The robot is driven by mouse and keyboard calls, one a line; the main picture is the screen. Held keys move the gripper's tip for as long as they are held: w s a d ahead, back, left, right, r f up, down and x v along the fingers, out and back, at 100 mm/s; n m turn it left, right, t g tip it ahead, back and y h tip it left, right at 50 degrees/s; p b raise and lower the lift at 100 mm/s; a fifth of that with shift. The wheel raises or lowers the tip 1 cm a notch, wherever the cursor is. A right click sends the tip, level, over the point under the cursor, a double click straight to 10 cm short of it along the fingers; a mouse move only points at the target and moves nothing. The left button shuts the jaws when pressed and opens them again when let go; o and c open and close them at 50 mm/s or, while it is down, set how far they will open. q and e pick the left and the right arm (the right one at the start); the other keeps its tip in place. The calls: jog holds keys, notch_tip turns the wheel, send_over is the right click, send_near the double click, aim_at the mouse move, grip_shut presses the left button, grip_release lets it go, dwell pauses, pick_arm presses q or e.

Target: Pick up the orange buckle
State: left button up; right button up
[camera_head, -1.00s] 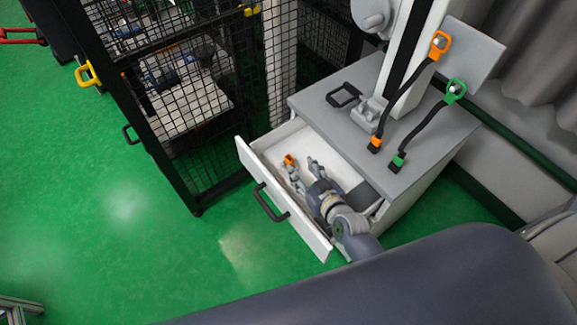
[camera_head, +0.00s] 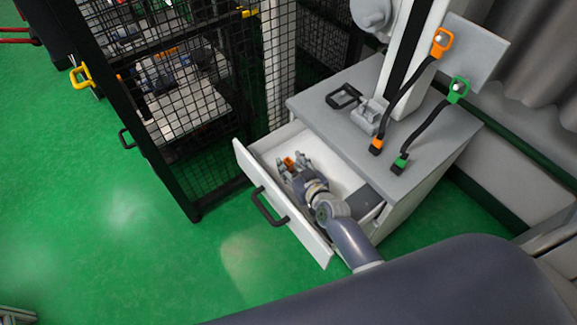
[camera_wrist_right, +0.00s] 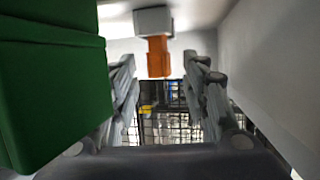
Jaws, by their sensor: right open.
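A small orange buckle (camera_head: 289,162) lies in the open white drawer (camera_head: 341,172). In the right wrist view the orange buckle (camera_wrist_right: 158,57), with a grey part at its end, shows between the finger tips. My right gripper (camera_head: 293,167) reaches down into the drawer, its fingers around the buckle's place. In the wrist view the fingers of the right gripper (camera_wrist_right: 160,62) stand apart on both sides of the buckle, with gaps visible. Whether they touch it elsewhere is not clear. My left gripper is not in view.
A large green block (camera_wrist_right: 50,95) fills the left of the wrist view, close to the fingers. The grey cabinet top (camera_head: 335,125) holds a black frame (camera_head: 343,97) and cords with orange and green ends. A black mesh cage (camera_head: 190,105) stands left. Green floor in front is clear.

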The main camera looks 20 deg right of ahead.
grip_shut()
jog(key=shift+r, duration=0.15)
